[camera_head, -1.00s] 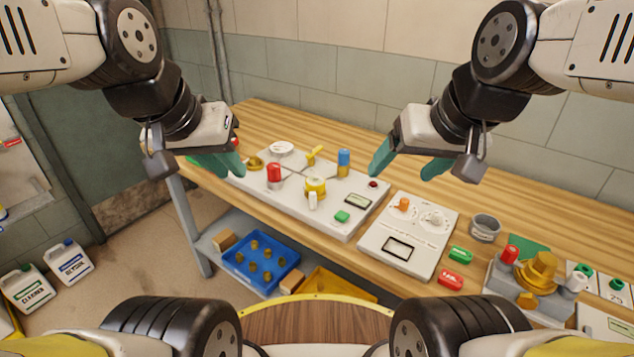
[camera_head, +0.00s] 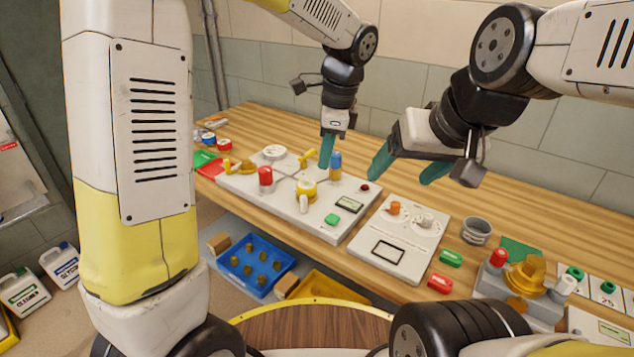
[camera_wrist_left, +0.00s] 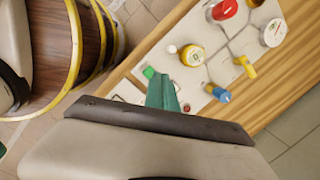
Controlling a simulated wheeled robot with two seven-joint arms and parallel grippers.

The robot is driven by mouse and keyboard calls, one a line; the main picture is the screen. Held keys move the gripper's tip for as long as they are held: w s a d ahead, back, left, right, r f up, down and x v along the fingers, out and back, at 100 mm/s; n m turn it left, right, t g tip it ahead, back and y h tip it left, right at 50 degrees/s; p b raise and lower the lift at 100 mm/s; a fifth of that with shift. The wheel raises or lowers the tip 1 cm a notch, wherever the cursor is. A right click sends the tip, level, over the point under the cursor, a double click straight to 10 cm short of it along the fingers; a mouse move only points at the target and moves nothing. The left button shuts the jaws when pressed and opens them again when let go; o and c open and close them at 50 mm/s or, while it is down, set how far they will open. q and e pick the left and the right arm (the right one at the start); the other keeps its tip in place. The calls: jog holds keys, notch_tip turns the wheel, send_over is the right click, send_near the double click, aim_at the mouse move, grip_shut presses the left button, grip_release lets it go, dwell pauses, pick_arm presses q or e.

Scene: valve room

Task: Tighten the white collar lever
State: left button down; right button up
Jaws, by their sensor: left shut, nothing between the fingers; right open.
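A short white lever (camera_head: 303,205) stands at the front of a round yellow collar (camera_head: 306,189) on the light panel on the bench. The lever (camera_wrist_left: 172,49) and collar (camera_wrist_left: 191,55) also show in the left wrist view. My left gripper (camera_head: 328,146) is shut and empty, pointing down above the panel's back part, beside the blue-topped post (camera_head: 335,165). It is apart from the lever. In the left wrist view its green fingers (camera_wrist_left: 162,93) are together. My right gripper (camera_head: 407,172) is open and empty, above the bench right of the panel.
The panel also carries a red knob (camera_head: 265,176), a yellow lever (camera_head: 308,158) and a green button (camera_head: 332,219). A second panel (camera_head: 392,258) and a brass fitting (camera_head: 527,275) with red and white ends stand to the right. A blue bin (camera_head: 238,283) sits below.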

aim_at(304, 201)
pick_arm(q)
jog(key=d+f+m, duration=0.1)
jog(key=d, duration=0.1)
jog(key=w+d+f+m+y, duration=0.1)
jog(key=d+f, duration=0.1)
jog(key=shift+w+m, duration=0.15)
jog(key=shift+m, duration=0.15)
jog(key=x, duration=0.9)
jog(key=shift+f, duration=0.35)
jog(key=a, duration=0.3)
jog(key=shift+w+a+f, duration=0.15)
jog(key=shift+w, duration=0.15)
jog(key=shift+w+a, duration=0.1)
jog(key=shift+a, duration=0.25)
jog(key=shift+a, duration=0.1)
